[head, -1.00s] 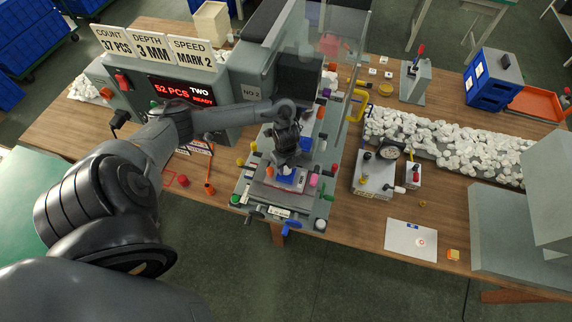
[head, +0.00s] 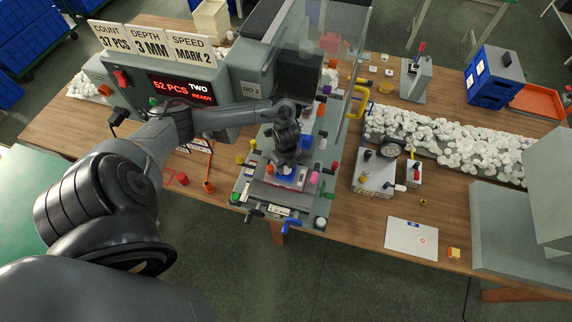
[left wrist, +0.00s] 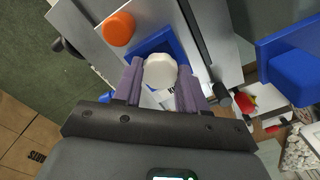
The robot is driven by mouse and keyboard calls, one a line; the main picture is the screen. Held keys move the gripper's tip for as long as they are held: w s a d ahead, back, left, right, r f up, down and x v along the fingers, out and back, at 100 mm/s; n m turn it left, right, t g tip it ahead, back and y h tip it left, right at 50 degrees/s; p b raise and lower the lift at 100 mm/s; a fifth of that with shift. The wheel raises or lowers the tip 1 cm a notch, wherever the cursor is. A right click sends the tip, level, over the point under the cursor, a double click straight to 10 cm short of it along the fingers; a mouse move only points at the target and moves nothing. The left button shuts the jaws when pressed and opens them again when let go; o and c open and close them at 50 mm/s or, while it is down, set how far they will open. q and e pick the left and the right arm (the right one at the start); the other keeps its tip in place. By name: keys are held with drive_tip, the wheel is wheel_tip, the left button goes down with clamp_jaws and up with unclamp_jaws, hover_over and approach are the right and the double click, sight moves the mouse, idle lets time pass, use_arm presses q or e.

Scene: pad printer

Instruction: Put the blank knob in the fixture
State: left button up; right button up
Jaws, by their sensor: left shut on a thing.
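The blank knob (left wrist: 160,72) is a white, round, many-sided piece between the two purple fingers of my left gripper (left wrist: 160,88) in the left wrist view. The gripper is shut on it. The blue fixture (left wrist: 172,38) is a square blue frame on the grey printer bed, right behind and around the knob in that view. I cannot tell whether the knob touches its floor. In the head view my left gripper (head: 284,165) points down over the blue fixture (head: 293,178) and hides most of it and the knob. My right gripper is not in view.
An orange round knob (left wrist: 119,28) stands on the bed close to the fixture. A clear guard (head: 335,55) and a yellow handle (head: 359,101) rise beside the bed. A pile of white blanks (head: 440,140) and a small gauge stand (head: 377,172) lie to the right.

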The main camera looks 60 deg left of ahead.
use_arm(q)
drive_tip(key=shift+f, duration=0.25)
idle(0.7)
drive_tip(key=o, duration=1.1)
drive_tip(key=shift+r, duration=0.1)
wheel_tip(320, 180, up, 3)
drive_tip(key=p, duration=0.3)
drive_tip(key=shift+r+p, duration=1.45)
drive_tip(key=shift+p, duration=0.2)
